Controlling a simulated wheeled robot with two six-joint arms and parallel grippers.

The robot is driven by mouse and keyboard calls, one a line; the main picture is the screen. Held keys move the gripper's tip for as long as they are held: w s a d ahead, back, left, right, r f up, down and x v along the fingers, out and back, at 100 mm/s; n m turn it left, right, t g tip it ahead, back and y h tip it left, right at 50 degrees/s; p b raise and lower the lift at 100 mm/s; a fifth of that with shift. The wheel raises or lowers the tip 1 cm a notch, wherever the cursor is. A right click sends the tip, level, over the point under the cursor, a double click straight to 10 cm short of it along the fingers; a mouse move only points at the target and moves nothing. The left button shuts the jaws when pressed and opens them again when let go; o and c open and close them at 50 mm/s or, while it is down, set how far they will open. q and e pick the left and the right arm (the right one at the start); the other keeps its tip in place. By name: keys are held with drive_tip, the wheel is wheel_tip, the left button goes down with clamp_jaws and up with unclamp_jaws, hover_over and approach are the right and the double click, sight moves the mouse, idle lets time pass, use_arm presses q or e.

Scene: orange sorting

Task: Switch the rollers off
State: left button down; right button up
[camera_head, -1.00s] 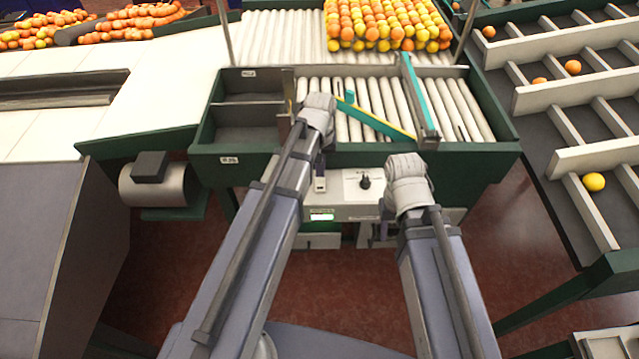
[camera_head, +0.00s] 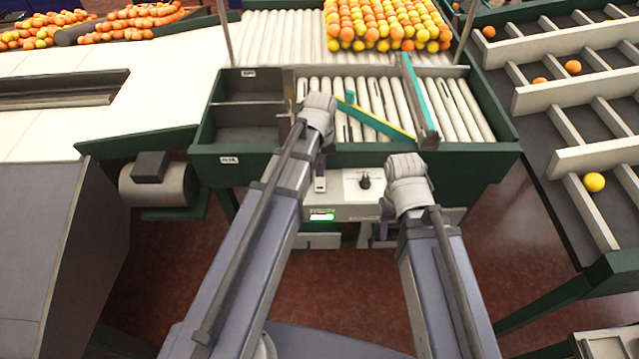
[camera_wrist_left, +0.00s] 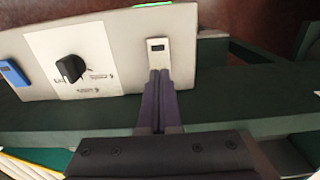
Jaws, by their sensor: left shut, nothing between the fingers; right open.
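The pale control panel (camera_head: 345,212) is on the front of the green roller table. It carries a black knob (camera_head: 364,182), also in the left wrist view (camera_wrist_left: 70,68), and a lit green display (camera_head: 321,216). A light plate with a small dark switch (camera_wrist_left: 158,45) is on the panel. My left gripper (camera_wrist_left: 160,76) is shut and empty, its fingertips at the edge of this plate; I cannot tell whether they touch. My right gripper (camera_head: 375,234) is open below the panel, partly hidden by its arm. The white rollers (camera_head: 345,98) lie behind the panel.
A teal diverter bar (camera_head: 375,118) crosses the rollers. Many oranges and yellow fruits (camera_head: 385,25) are massed at the back. A sorting rack (camera_head: 560,100) stands at the right, and a motor (camera_head: 158,186) at the left. A blue item (camera_wrist_left: 13,73) is on the panel beside the knob.

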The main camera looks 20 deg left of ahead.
sight(320, 180)
use_arm(q)
drive_tip(key=shift+f+b, duration=0.95)
idle(0.6)
wheel_tip(320, 180, up, 7)
drive_tip(key=p, duration=0.7)
drive_tip(key=shift+r, duration=0.1)
idle(0.4)
